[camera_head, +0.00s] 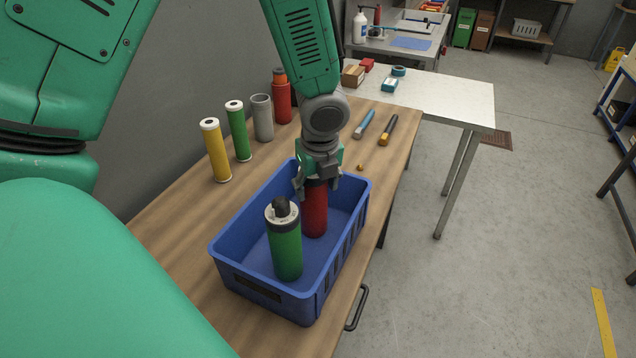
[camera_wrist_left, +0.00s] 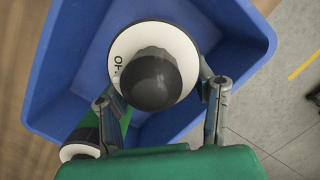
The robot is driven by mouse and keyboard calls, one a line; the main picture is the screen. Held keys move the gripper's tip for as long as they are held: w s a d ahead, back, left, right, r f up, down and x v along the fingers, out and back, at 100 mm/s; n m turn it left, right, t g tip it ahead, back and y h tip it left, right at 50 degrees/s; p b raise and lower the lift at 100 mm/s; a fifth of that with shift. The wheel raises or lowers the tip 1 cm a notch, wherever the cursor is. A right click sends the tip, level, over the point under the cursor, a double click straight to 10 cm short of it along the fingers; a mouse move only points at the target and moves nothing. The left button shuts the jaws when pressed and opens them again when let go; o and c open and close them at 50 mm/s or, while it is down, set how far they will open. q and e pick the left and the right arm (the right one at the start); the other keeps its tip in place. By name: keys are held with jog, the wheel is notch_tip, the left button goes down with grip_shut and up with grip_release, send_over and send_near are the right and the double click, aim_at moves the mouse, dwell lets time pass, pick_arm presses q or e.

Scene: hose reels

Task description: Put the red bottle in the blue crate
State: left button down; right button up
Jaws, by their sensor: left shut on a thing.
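The blue crate (camera_head: 230,265) stands on the wooden table. The red bottle (camera_head: 315,212) is upright inside the crate, toward its far end. My left gripper (camera_head: 318,188) is shut on the red bottle near its top, from above. In the left wrist view the bottle's black cap and white top ring (camera_wrist_left: 150,70) show between the fingers, over the blue crate (camera_wrist_left: 60,105). I cannot tell whether the bottle's base touches the crate floor. A green bottle (camera_head: 285,245) with a black cap stands in the near part of the crate. My right gripper is not in view.
Yellow (camera_head: 215,152), green (camera_head: 238,132) and grey (camera_head: 262,118) cylinders and a red-orange bottle (camera_head: 282,100) stand behind the crate at the wall side. Two hand tools (camera_head: 388,130) lie at the table's far right. A lighter table (camera_head: 455,95) stands beyond.

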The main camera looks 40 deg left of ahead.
pick_arm(q)
jog(key=c, duration=0.9)
grip_release()
jog(key=shift+f, duration=0.1)
jog(key=shift+o, duration=1.1)
jog(key=shift+a, duration=0.15)
notch_tip(320, 180, up, 12)
jog(key=s+d+p, duration=0.1)
jog(key=d, duration=0.1)
jog(key=shift+s, duration=0.2)
